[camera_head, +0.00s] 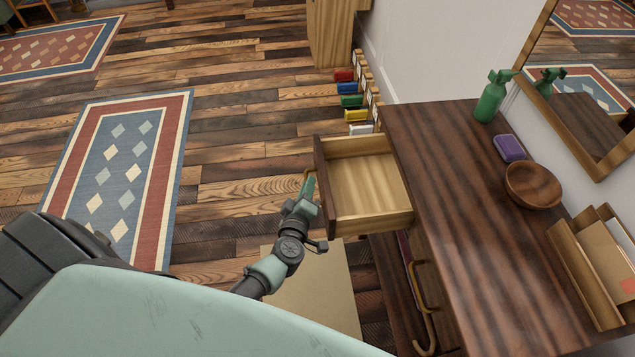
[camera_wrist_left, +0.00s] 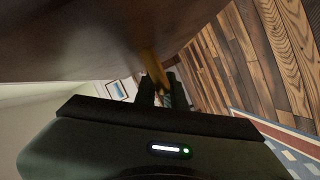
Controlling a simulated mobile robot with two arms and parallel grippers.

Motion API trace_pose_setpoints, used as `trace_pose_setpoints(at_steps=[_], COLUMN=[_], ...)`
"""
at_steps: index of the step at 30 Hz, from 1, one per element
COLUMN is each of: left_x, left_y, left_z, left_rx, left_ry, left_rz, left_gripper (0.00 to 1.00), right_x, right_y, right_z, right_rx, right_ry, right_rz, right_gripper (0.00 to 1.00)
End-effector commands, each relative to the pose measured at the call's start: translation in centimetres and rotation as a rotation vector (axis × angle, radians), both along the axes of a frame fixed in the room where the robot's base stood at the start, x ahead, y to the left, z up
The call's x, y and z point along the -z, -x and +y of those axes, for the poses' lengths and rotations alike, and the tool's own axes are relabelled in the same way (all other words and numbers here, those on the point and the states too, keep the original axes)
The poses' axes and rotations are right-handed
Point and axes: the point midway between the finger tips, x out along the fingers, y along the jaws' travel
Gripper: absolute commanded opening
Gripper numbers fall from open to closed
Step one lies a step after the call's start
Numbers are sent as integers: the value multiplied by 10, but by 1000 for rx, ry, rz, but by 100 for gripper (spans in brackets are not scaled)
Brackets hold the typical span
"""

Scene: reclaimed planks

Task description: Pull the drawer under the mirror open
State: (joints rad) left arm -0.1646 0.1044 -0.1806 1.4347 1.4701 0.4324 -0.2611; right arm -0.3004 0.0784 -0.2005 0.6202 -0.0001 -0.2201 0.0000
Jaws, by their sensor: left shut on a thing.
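The drawer (camera_head: 365,180) sticks well out of the dark wood console table (camera_head: 440,170), and its pale inside is empty. The mirror (camera_head: 590,95) hangs on the wall above the table. My left gripper (camera_head: 308,186) is at the drawer's front and is shut on its brass handle (camera_head: 309,174). In the left wrist view the handle (camera_wrist_left: 152,68) runs down between the dark fingers, beside the dark drawer front (camera_wrist_left: 90,35). The fingertips are partly hidden by the gripper body. My right gripper is not in view.
A green spray bottle (camera_head: 491,97), a purple sponge (camera_head: 509,148), a wooden bowl (camera_head: 533,184) and a wooden file holder (camera_head: 585,272) stand on the table. Coloured items (camera_head: 352,101) line the wall. A patterned rug (camera_head: 125,170) lies on open floor at left.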

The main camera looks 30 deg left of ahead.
Motion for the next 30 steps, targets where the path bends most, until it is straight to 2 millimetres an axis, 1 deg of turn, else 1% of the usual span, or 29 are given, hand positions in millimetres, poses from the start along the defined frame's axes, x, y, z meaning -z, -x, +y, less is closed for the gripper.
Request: trace_pose_setpoints(at_steps=[5, 6, 17, 20, 27, 30], left_x=[1, 1, 0, -1, -10, -13], left_y=[0, 0, 2, 12, 51, 63], left_z=[-2, -2, -2, -5, -15, -18], left_rx=[3, 3, 2, 2, 2, 2], left_ry=[2, 2, 2, 2, 2, 2], left_rz=[2, 2, 1, 3, 3, 3], left_gripper=[0, 19, 20, 20, 20, 20], right_x=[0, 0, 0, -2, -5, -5], right_y=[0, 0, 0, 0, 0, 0], right_z=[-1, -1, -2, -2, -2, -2], right_rx=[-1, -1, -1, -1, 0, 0], right_ry=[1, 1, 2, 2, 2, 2], right_rz=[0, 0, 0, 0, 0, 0], right_gripper=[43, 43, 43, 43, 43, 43])
